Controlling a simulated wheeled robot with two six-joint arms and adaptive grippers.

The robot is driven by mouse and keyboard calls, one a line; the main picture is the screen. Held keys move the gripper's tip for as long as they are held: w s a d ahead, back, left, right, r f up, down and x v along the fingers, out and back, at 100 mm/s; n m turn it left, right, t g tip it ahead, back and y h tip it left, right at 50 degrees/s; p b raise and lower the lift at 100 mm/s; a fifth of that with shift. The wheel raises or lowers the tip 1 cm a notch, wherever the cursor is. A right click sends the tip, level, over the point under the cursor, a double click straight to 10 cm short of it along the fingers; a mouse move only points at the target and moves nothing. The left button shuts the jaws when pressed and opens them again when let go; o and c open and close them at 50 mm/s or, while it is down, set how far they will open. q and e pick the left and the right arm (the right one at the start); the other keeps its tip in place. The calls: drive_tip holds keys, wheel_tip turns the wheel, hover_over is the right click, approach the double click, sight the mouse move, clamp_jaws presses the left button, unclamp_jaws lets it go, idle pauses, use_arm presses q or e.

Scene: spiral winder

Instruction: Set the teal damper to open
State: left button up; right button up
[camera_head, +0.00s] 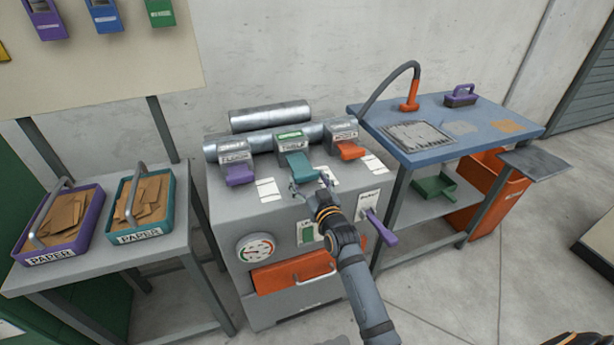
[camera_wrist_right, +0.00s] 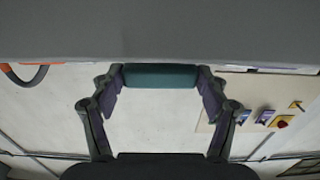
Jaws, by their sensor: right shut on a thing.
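The teal damper (camera_head: 299,164) is the middle one of three coloured levers on top of the grey machine (camera_head: 230,210). Its teal flap slopes down toward the front from a grey housing with a green label. My right gripper (camera_head: 309,187) is at the flap's front end, shut on it. In the right wrist view the teal edge (camera_wrist_right: 160,76) spans the gap between the two fingers. The fingers partly hide the flap's front end in the head view. My left gripper is not in view.
A purple lever (camera_head: 239,175) stands to the left and an orange lever (camera_head: 348,149) to the right, both close by. A purple handle (camera_head: 380,228) sticks out of the machine's front. Paper trays (camera_head: 137,236) stand left; a blue-topped bench (camera_head: 450,145) stands right.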

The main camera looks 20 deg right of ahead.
drive_tip(key=shift+f, duration=0.2)
drive_tip(key=o, duration=1.4)
drive_tip(key=shift+s, duration=0.1)
drive_tip(key=o, duration=0.3)
drive_tip(key=shift+s+r, duration=0.2)
drive_tip(key=shift+w, duration=0.1)
drive_tip(key=s, duration=1.2)
drive_tip(key=shift+d, duration=0.25)
drive_tip(key=shift+f, duration=0.1)
